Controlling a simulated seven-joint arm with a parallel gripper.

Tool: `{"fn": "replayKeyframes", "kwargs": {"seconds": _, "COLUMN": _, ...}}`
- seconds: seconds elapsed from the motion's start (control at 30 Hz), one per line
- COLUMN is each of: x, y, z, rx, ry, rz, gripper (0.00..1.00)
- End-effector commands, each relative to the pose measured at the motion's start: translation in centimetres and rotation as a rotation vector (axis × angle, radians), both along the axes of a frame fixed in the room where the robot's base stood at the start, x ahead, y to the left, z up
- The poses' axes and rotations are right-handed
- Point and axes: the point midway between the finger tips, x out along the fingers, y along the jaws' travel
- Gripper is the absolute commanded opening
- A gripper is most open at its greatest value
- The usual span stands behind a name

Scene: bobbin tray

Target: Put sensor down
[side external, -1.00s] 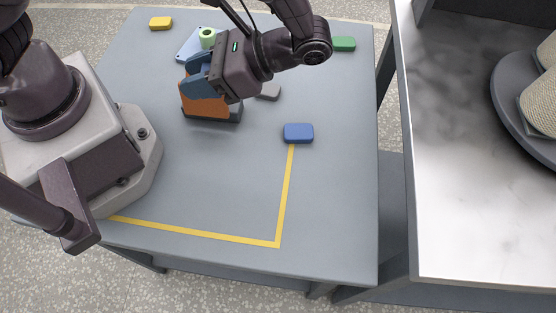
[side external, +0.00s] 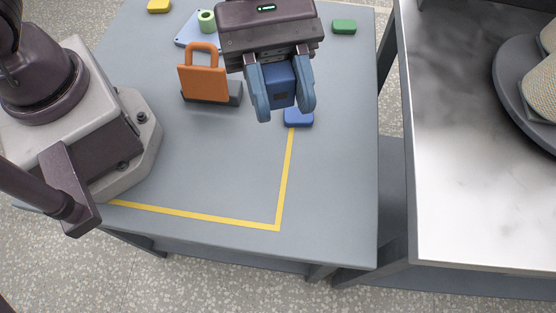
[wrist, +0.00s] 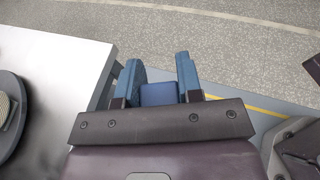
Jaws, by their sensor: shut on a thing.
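The sensor looks like a small blue box (side external: 280,82) with a dark square on its face. My gripper (side external: 284,110) is shut on it, with one blue finger on each side. In the side view it is held in front of and above the table, right of the orange handled block. In the wrist view the blue box (wrist: 158,93) shows between the two fingers of my gripper (wrist: 160,72). Its lower part is hidden there by the gripper body. How high it is above the table I cannot tell.
An orange handled block (side external: 205,84) stands by a dark grey base. A blue block (side external: 299,117) lies partly behind my fingers. Green (side external: 344,27) and yellow (side external: 159,6) blocks and a pale blue plate (side external: 187,37) with a green cylinder lie farther back. The yellow-lined front area is clear.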

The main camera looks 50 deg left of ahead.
Motion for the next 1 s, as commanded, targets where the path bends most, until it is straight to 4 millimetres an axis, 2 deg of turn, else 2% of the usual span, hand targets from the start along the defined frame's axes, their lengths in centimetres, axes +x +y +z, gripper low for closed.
{"fn": "replayKeyframes", "kwargs": {"seconds": 0.37, "x": 0.0, "y": 0.0, "z": -6.5, "rx": 0.003, "ry": 0.007, "rz": 0.006, "gripper": 0.1}}
{"fn": "replayKeyframes", "kwargs": {"seconds": 0.7, "x": 0.0, "y": 0.0, "z": -13.9, "rx": 0.003, "ry": 0.004, "rz": 0.004, "gripper": 0.1}}
{"fn": "replayKeyframes", "kwargs": {"seconds": 0.87, "x": 0.0, "y": 0.0, "z": -15.8, "rx": 0.0, "ry": 0.001, "rz": 0.004, "gripper": 0.1}}
{"fn": "replayKeyframes", "kwargs": {"seconds": 1.0, "x": 0.0, "y": 0.0, "z": -18.1, "rx": 0.003, "ry": 0.001, "rz": 0.003, "gripper": 0.1}}
